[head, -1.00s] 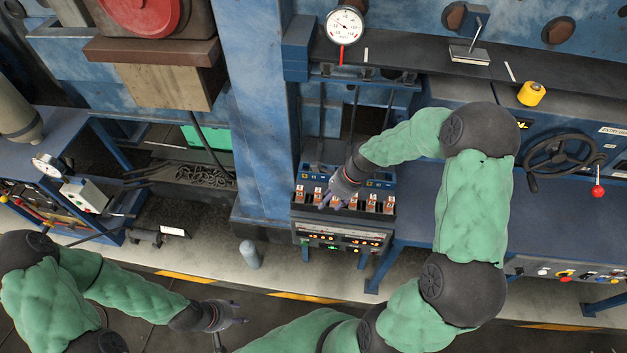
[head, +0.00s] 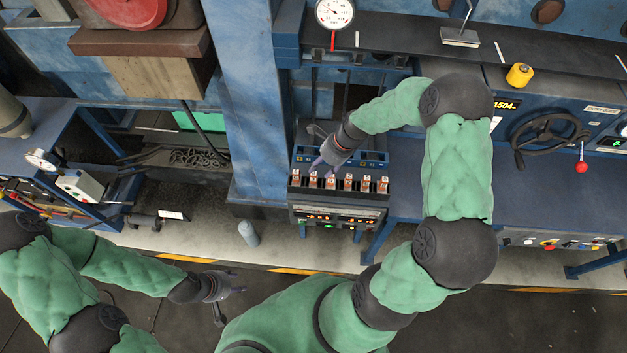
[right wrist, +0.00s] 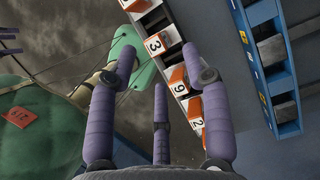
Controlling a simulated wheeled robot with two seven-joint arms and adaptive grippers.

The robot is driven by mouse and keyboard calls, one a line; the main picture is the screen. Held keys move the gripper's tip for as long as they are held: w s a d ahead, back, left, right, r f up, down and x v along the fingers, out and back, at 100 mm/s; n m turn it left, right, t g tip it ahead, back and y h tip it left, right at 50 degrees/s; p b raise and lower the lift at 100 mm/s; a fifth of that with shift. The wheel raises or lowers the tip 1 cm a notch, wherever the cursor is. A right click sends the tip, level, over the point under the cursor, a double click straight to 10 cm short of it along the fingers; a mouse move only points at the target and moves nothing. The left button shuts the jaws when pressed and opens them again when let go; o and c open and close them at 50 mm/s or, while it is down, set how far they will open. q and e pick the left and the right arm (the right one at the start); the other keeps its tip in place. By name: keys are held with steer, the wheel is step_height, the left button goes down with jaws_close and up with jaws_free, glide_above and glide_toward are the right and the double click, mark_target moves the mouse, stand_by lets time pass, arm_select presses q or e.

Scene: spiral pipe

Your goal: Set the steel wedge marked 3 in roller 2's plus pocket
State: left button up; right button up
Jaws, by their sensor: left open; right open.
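The steel wedge marked 3 (right wrist: 157,43) has an orange body and a white numbered face. In the right wrist view it sits in the dark rack (head: 291,190), between wedge 9 (right wrist: 179,77) and another orange wedge (right wrist: 134,5). My right gripper (head: 316,168) is open and empty above the rack's left part. In the right wrist view its fingers (right wrist: 158,60) spread around the line of sight to wedge 3, apart from it. My left gripper (head: 236,292) is open and empty, low in the head view. I cannot identify roller 2's plus pocket.
A blue slotted strip (head: 370,156) runs behind the wedge row; it also shows in the right wrist view (right wrist: 265,60). A control panel with lit displays (head: 330,217) is below the rack. A blue column (head: 250,100) stands left, and a blue bench top (head: 395,180) lies right.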

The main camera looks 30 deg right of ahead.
mark_target(315, 173)
steer(key=x, duration=0.4)
steer(key=shift+a+f+p, duration=0.1)
steer(key=shift+a+p, duration=0.1)
steer(key=shift+p, duration=0.1)
jaws_close()
